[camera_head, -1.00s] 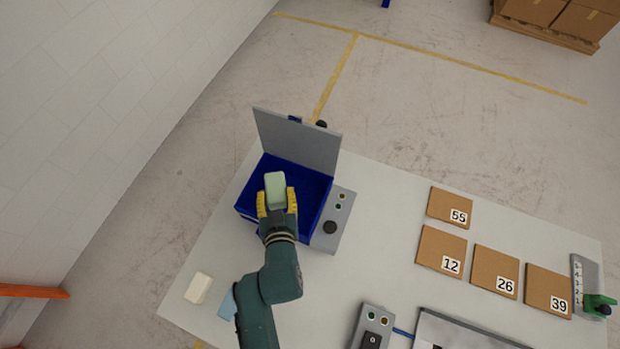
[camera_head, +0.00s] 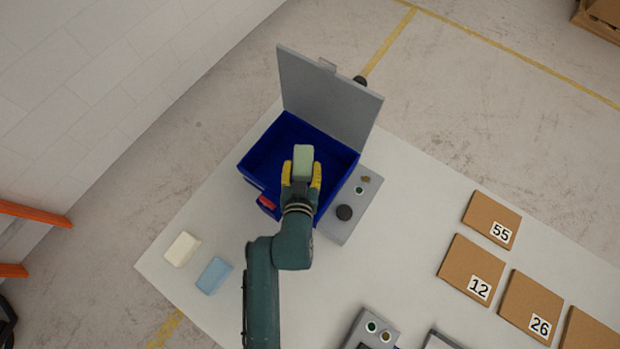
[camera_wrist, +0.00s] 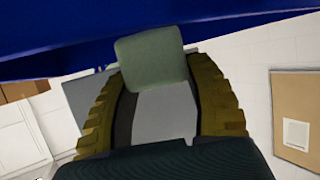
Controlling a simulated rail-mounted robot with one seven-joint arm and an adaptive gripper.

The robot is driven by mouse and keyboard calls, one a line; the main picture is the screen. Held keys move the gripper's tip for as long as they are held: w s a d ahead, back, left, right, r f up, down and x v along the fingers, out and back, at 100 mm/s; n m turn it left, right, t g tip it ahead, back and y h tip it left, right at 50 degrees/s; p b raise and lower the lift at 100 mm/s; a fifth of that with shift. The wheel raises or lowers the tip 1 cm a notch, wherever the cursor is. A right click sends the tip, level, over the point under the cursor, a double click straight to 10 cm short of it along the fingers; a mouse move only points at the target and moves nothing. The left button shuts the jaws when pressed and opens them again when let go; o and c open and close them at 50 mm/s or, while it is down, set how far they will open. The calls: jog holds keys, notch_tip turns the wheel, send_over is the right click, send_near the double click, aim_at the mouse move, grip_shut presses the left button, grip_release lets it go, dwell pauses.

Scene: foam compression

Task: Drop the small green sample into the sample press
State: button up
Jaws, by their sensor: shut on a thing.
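The small green sample (camera_head: 303,160) is a pale green block held between the yellow fingers of my gripper (camera_head: 301,176). My gripper is shut on it, above the open blue box of the sample press (camera_head: 262,160). The press's grey lid (camera_head: 328,98) stands raised at the back. In the wrist view the green sample (camera_wrist: 153,57) sits between the fingertips, and a blue wall (camera_wrist: 60,38) shows along the top. The height of the sample above the box floor is hard to tell. My gripper hides part of the box's near side.
A grey control panel (camera_head: 350,207) with a black knob adjoins the box's right side. A white block (camera_head: 182,249) and a blue block (camera_head: 214,276) lie at the front left. Numbered brown boards (camera_head: 471,267) lie to the right. The table between is clear.

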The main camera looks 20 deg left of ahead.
jog(key=o, duration=0.9)
jog(key=v, duration=1.2)
